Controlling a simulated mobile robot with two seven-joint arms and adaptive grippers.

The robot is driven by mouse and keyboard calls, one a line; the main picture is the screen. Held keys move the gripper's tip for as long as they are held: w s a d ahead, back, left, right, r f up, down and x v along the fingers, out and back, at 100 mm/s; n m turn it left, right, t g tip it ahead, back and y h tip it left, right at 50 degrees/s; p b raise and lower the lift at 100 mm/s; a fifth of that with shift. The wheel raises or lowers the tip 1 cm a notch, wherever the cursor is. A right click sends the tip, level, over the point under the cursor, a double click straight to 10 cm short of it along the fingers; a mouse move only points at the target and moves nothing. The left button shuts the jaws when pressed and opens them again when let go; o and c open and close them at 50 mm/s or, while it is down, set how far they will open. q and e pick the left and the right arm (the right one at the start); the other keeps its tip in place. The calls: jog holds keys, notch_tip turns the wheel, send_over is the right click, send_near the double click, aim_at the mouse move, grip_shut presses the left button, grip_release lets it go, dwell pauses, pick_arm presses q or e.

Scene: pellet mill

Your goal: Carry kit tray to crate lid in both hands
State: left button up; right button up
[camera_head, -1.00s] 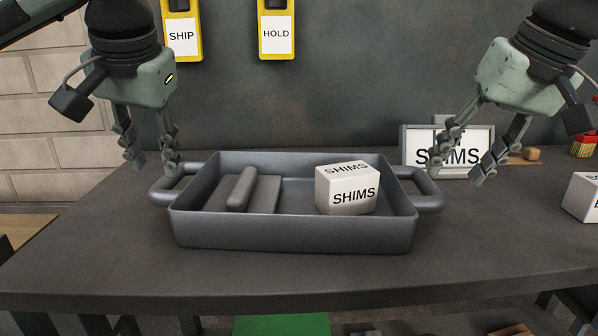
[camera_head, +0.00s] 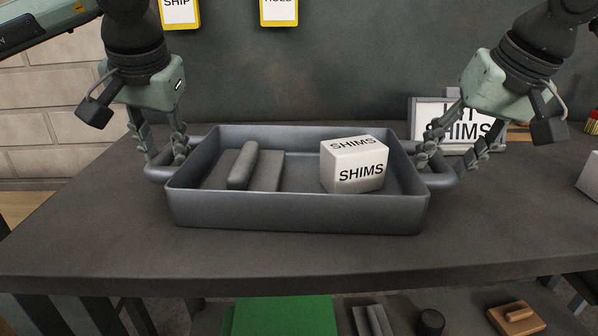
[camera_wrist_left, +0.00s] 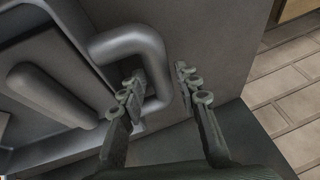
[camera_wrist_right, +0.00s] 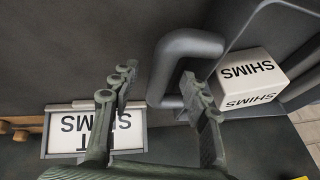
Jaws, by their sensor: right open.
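The kit tray (camera_head: 295,217) is a grey open pan on the dark bench, with a loop handle at each end. It holds a white SHIMS box (camera_head: 355,165) at right and a grey bar-topped block (camera_head: 243,167) at left. My left gripper (camera_head: 165,158) is open, its fingers either side of the left handle (camera_wrist_left: 160,50). My right gripper (camera_head: 449,160) is open, its fingers either side of the right handle (camera_wrist_right: 188,45). Both look low around the bars without closing on them. I cannot tell which thing is the crate lid.
A framed SHIMS sign (camera_head: 460,112) stands behind my right gripper. A white block (camera_head: 590,178) sits at the right edge. Below the bench front are a green surface (camera_head: 282,315) and a wooden piece (camera_head: 514,318). Bare bench top lies in front of the tray.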

pick_arm(q)
jog(key=shift+x, duration=1.05)
pick_arm(e)
jog(key=shift+x, duration=1.05)
pick_arm(q)
jog(key=c, duration=0.6)
pick_arm(e)
jog(key=c, duration=0.6)
pick_arm(q)
grip_shut()
pick_arm(e)
grip_shut()
pick_arm(q)
jog(key=shift+r, duration=0.1)
pick_arm(e)
jog(key=shift+r, duration=0.1)
